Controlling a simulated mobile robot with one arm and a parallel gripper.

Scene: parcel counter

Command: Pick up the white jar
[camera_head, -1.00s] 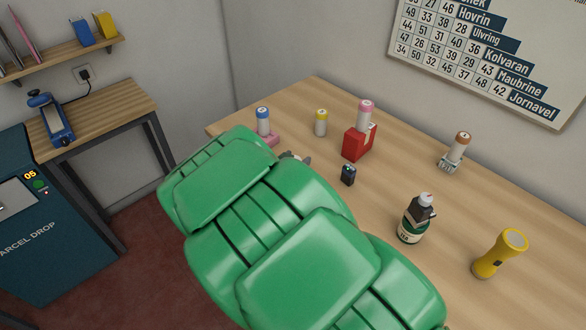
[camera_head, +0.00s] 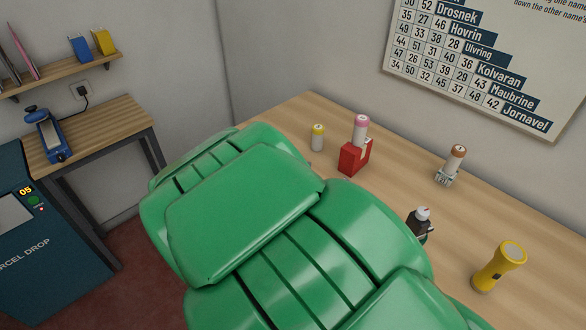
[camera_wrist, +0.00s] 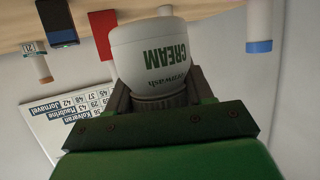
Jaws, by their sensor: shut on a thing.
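The white jar (camera_wrist: 160,58) shows large in the wrist view, with the word CREAM and smaller lettering upside down in the picture. My gripper (camera_wrist: 160,92) is shut on it, with dark fingers on both sides of its grey ribbed part. The tabletop (camera_wrist: 220,5) lies along the top of that view; I cannot tell whether the jar is clear of it. In the head view my green arm hides both the jar and the gripper.
A yellow-topped cylinder (camera_head: 317,138), a brown-topped cylinder (camera_head: 455,160), a dark bottle (camera_head: 419,226) and a yellow flashlight (camera_head: 497,268) stand on the table. In the wrist view, a blue-ended cylinder (camera_wrist: 260,28) is right of the jar.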

